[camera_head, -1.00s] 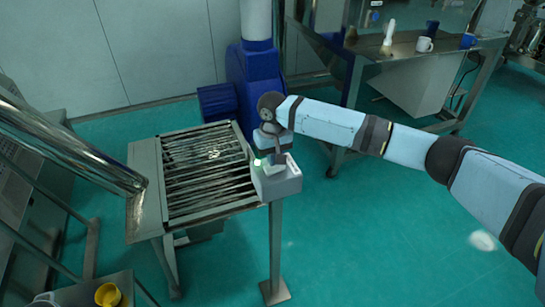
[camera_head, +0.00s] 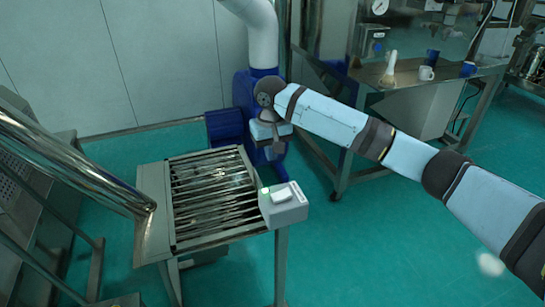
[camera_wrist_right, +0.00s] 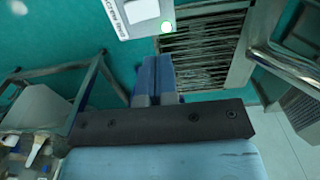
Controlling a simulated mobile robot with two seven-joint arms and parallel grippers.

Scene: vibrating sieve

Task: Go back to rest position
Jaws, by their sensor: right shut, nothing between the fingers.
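My right gripper (camera_head: 278,147) is above and behind the control box, apart from it, with its arm reaching in from the right. In the right wrist view its two blue fingers (camera_wrist_right: 157,75) are together with nothing between them. The grey control box (camera_head: 284,207) has a white face and a lit green light, and is fixed at the sieve's right corner. It also shows at the top of the right wrist view (camera_wrist_right: 130,14). The vibrating sieve (camera_head: 152,195) has a slatted metal top. My left gripper is not in view.
A blue machine with a pale pipe (camera_head: 262,40) stands behind my right gripper. A shiny metal tube (camera_head: 70,160) slopes in from the left. Green floor (camera_head: 380,250) is open at the right front.

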